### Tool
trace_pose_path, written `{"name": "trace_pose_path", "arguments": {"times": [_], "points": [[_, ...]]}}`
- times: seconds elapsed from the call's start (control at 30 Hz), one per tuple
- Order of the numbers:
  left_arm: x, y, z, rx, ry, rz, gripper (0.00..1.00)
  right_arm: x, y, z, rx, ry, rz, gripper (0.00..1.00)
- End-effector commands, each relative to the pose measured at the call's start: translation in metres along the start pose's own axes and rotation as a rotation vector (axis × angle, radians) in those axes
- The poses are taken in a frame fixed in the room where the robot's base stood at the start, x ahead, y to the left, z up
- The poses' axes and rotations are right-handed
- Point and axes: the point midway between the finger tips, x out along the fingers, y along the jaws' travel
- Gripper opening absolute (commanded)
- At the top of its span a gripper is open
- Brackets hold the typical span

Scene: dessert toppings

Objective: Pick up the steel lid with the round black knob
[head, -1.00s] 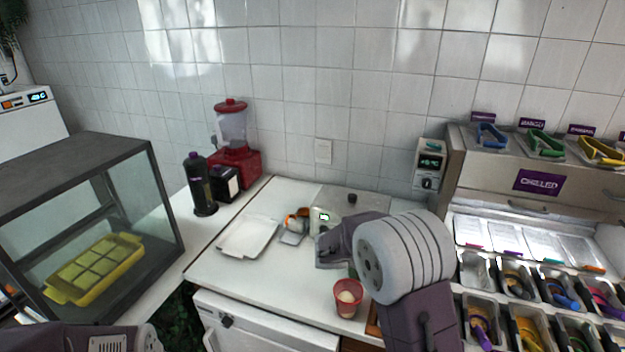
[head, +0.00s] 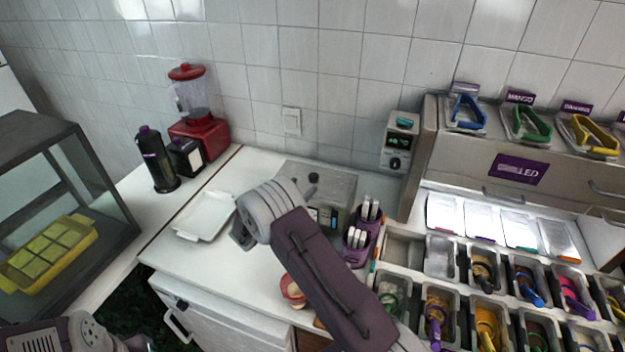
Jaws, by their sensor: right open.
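The steel lid (head: 338,184) lies flat on top of a steel box at the back of the counter. Its round black knob (head: 313,177) stands up from it. My right wrist and forearm cross in front of the box and hide part of its front. My right gripper (head: 242,235) is left of and nearer than the lid, apart from it, beside the white tray; it is open, and its fingers are mostly hidden behind my wrist. Part of my left arm shows at the bottom left; its jaws cannot be made out.
A white tray (head: 205,217) lies left of my right gripper. A red cup (head: 292,290) stands near the front edge, partly behind my forearm. Purple holders (head: 357,254) stand right of the box. A red blender (head: 200,132) and dark bottle (head: 156,160) stand back left. Topping bins fill the right.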

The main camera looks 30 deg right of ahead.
Motion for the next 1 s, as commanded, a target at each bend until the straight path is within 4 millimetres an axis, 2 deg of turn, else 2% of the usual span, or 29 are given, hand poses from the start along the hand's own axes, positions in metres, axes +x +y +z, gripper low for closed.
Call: {"name": "trace_pose_path", "arguments": {"times": [0.03,0.23,0.43,0.53,0.7,0.73,0.93,1.0], "points": [[-0.005,0.0,-0.001,0.0,0.0,0.0,0.36,0.009,-0.001,0.002,-0.001,0.001,-0.003,0.58],[-0.01,0.0,-0.001,0.0,0.0,0.0,0.36,0.024,0.0,0.001,0.0,0.0,-0.002,0.58],[-0.021,0.001,-0.002,0.0,0.001,0.0,0.36,0.059,0.002,-0.001,0.001,0.001,-0.002,0.58],[-0.021,0.001,-0.002,0.0,0.0,0.0,0.36,0.066,0.002,-0.002,0.001,0.001,-0.001,0.58],[-0.02,0.001,-0.002,0.0,0.0,0.0,0.36,0.066,0.003,-0.003,0.0,0.001,0.0,0.58],[-0.02,0.001,-0.002,0.0,0.0,0.0,0.36,0.066,0.003,-0.003,0.0,0.001,0.0,0.55],[-0.02,0.001,-0.002,0.0,0.0,0.0,0.36,0.066,0.003,-0.003,0.001,0.001,0.0,0.0],[-0.02,0.001,-0.002,0.0,0.0,0.0,0.36,0.066,0.003,-0.002,0.001,0.001,0.0,0.0]]}}
